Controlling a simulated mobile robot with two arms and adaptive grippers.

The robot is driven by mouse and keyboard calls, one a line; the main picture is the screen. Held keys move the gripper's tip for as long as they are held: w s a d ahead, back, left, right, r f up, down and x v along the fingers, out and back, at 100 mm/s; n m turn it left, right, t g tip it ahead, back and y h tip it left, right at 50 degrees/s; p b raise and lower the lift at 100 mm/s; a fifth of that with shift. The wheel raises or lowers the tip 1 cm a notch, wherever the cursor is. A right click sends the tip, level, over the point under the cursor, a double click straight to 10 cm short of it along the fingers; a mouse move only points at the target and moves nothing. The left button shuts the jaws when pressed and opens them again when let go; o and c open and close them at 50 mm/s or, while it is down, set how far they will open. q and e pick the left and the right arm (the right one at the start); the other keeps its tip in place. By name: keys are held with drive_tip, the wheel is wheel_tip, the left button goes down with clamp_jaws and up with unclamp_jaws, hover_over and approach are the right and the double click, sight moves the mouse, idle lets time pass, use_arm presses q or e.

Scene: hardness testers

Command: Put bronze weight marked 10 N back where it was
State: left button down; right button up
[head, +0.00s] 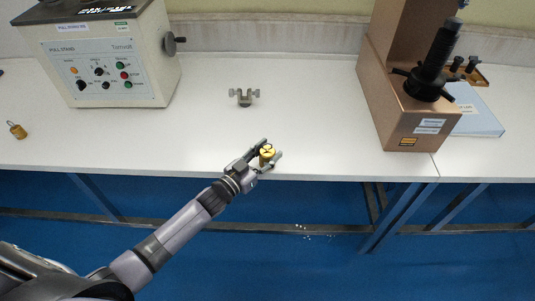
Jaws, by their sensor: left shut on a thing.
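A small bronze weight (267,151) is between the fingers of my left gripper (266,157). The gripper is shut on it at the front edge of the white table. The marking on the weight is too small to read. I cannot tell whether the weight touches the table top. A second brass-coloured weight with a loop on top (17,131) stands on the table at the far left. My right gripper is not in view.
A beige pull stand (100,55) with a control panel stands at the back left. A small grey clamp (244,97) stands mid-table. A copper-coloured tester (405,115) is at the right, beside a blue-edged board (484,124).

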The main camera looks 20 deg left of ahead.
use_arm(q)
wheel_tip(320, 180, up, 20)
drive_tip(key=p, duration=0.1)
drive_tip(key=s+f+n+y, duration=0.2)
drive_tip(key=s+y, duration=0.1)
drive_tip(key=s, duration=0.8)
drive_tip(key=s+a+f+n+t+y, duration=0.1)
drive_tip(key=s+f+n+y, duration=0.1)
drive_tip(key=s, duration=0.9)
drive_tip(key=shift+f+n+t+y, duration=0.3)
drive_tip(key=shift+f+y, duration=0.25)
drive_tip(key=shift+y, duration=0.45)
drive_tip(key=shift+a, duration=0.1)
drive_tip(key=w+d+r+m+g+h, duration=0.15)
drive_tip(key=w+d+m+h, duration=0.35)
drive_tip(key=w, duration=0.6)
drive_tip(key=w+a+r+h, duration=0.1)
drive_tip(key=w+a+r, duration=0.1)
drive_tip(key=w, duration=0.3)
drive_tip(key=w+a+r+h, duration=0.1)
drive_tip(key=w+r, duration=0.1)
drive_tip(key=w, duration=0.4)
drive_tip(key=shift+a, duration=0.4)
